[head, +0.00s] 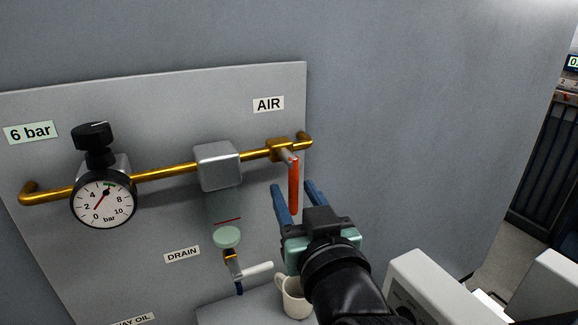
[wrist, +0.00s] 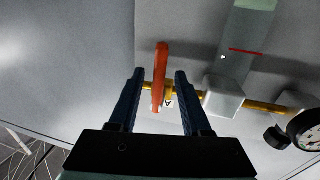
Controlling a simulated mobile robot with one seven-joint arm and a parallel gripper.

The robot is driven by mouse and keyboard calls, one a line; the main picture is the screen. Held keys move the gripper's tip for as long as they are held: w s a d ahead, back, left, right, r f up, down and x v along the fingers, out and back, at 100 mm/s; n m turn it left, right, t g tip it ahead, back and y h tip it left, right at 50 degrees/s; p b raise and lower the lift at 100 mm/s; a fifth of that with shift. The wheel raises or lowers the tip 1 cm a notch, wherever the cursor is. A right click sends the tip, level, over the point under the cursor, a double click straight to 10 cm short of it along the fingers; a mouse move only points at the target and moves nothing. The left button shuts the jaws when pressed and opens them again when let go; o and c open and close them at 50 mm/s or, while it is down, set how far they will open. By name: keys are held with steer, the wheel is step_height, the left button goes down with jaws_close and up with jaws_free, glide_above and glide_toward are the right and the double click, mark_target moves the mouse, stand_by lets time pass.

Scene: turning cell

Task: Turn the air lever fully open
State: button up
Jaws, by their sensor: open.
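The air lever (head: 294,184) is an orange-red handle hanging down from a brass valve (head: 281,150) under the AIR label (head: 268,104). It stands roughly square to the brass pipe. My gripper (head: 295,190) is open, its two blue fingers pointing up at the panel around the lever's lower part. In the wrist view the lever (wrist: 160,75) lies between the spread fingers of my gripper (wrist: 160,74), with a visible gap on each side. I cannot tell how deep it sits between them.
A pressure gauge (head: 104,199) with a black knob (head: 94,137) and a grey filter block (head: 218,166) are on the pipe to the left. A white drain handle (head: 258,271) and a mug (head: 291,298) are below. A light-coloured machine (head: 436,287) stands at lower right.

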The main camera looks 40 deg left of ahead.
steer(key=shift+p+x, duration=0.65)
steer(key=shift+x, duration=1.7)
jaws_close()
